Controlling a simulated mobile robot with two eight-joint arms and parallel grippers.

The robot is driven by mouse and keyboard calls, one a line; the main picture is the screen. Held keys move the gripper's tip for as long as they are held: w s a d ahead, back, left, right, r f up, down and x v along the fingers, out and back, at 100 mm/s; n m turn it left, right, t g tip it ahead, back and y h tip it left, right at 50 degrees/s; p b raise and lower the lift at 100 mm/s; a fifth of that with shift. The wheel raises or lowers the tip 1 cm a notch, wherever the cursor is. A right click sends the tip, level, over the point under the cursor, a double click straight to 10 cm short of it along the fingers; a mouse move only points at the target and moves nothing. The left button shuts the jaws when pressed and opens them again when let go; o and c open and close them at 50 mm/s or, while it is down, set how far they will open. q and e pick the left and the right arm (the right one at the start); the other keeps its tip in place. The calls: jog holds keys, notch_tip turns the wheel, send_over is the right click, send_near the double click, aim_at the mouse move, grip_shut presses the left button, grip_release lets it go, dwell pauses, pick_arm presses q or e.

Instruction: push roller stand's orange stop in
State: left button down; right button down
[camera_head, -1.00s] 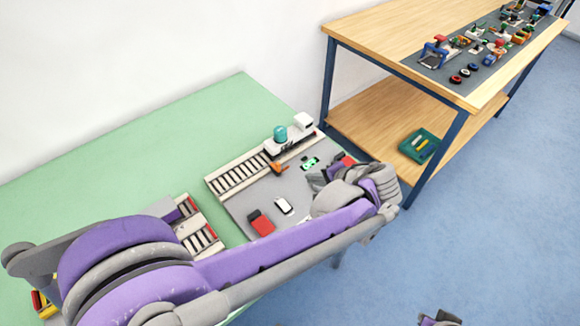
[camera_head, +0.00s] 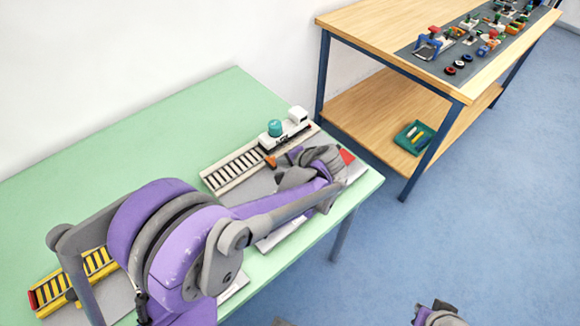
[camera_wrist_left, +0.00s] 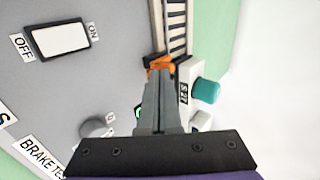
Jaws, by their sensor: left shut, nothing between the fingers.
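The roller stand (camera_head: 232,172) is a pale frame with dark rollers on the green table. In the left wrist view the orange stop (camera_wrist_left: 160,61) is just beyond the fingertips. My left gripper (camera_head: 281,164) is shut and empty, its tips very near the stop. In the wrist view its closed fingers (camera_wrist_left: 160,75) overlap the stop's near edge; I cannot tell if they touch. A purple and dark part at the head view's bottom right may be my right gripper (camera_head: 437,314); its jaws are unclear.
A grey panel with an OFF/ON switch (camera_wrist_left: 57,40) and a knob (camera_wrist_left: 96,127) lies alongside. A yellow roller piece (camera_head: 75,281) is at left. A wooden bench (camera_head: 375,30) stands behind.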

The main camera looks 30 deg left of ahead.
aim_at(274, 158)
pick_arm(q)
jog(key=shift+w+a, duration=0.1)
jog(key=shift+a, duration=0.1)
jog(key=a, duration=0.1)
jog(key=w+a, duration=0.1)
jog(key=a, duration=0.1)
jog(key=shift+w, duration=0.15)
pick_arm(e)
jog(key=shift+s+d+f, duration=0.1)
jog(key=shift+f, duration=0.05)
dwell(0.4)
